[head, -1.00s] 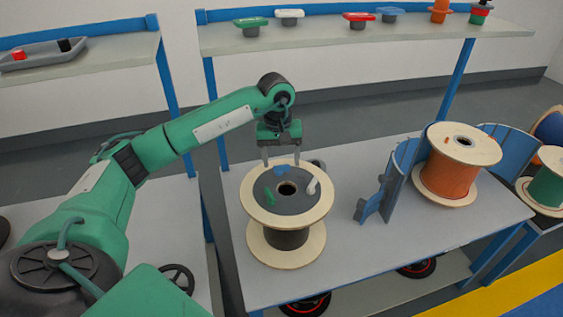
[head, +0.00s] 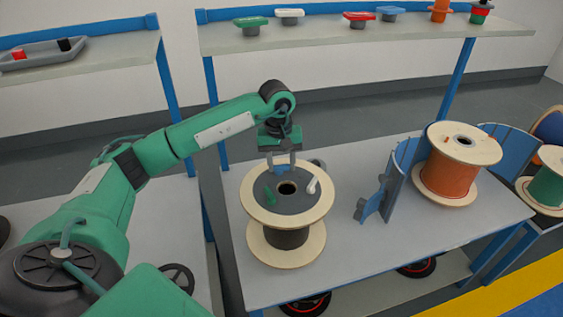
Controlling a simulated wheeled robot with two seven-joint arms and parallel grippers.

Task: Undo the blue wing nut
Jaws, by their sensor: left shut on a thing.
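My left gripper (head: 282,166) points down at the far side of the top of a wooden-flanged spool (head: 259,211). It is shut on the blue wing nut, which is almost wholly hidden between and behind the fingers. A green wing nut (head: 269,194) sits at the left of the spool's dark hub plate (head: 290,203), around the centre hole. A white wing nut (head: 312,187) sits at the right of it. Both are apart from the gripper. My right gripper is not in view.
A blue curved holder (head: 399,178) and an orange cable spool (head: 450,175) stand to the right on the same table (head: 405,236). A shelf (head: 330,32) behind carries several coloured parts. A grey tray (head: 35,61) lies on the left shelf. The table's front right is clear.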

